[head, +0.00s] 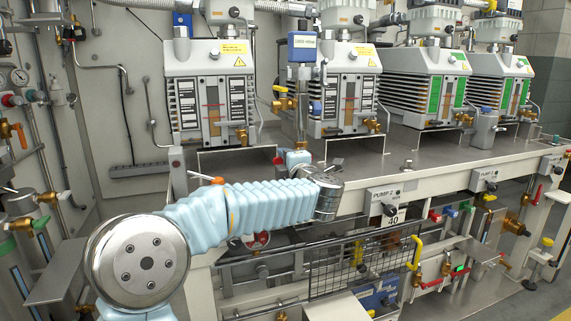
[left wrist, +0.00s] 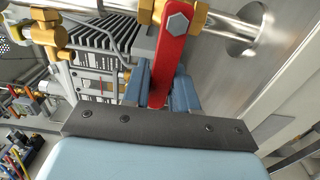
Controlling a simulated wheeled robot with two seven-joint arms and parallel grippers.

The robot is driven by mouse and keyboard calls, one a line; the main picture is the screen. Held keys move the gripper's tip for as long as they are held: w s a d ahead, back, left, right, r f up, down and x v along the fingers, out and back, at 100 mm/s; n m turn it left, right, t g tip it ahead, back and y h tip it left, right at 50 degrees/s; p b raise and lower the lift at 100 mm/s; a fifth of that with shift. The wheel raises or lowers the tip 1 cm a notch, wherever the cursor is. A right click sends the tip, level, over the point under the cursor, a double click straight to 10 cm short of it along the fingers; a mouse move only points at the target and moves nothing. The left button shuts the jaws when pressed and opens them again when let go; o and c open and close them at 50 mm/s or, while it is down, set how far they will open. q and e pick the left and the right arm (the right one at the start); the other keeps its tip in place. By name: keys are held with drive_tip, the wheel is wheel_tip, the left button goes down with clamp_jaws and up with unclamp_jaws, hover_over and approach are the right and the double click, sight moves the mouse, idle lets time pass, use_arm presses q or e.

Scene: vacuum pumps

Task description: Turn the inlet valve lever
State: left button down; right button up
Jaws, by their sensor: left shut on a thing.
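A red lever (left wrist: 170,60) with a hex bolt sits on a brass valve (left wrist: 192,18) in the left wrist view. My left gripper (left wrist: 168,95) is shut on this lever, with one blue finger on each side of it. In the head view my left gripper (head: 297,160) is at the front edge of the pump bench, below a brass fitting under a blue gauge box. My wrist hides much of the grip there. A small red piece (head: 279,160) shows just left of the fingers. My right gripper is not in view.
Several finned vacuum pumps (head: 208,95) stand along the metal bench (head: 420,160). The blue box (head: 302,47) rises above the gripper. A pump switch panel (head: 384,196) and a wire basket (head: 350,265) are at the bench front. Cylinders and pipes line the left wall.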

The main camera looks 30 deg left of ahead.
use_arm(q)
drive_tip(key=c, duration=1)
unclamp_jaws()
drive_tip(key=shift+f, duration=0.1)
drive_tip(key=v, duration=1.3)
drive_tip(key=shift+s+d, duration=0.25)
drive_tip(key=shift+s, duration=0.05)
drive_tip(key=shift+w, duration=0.1)
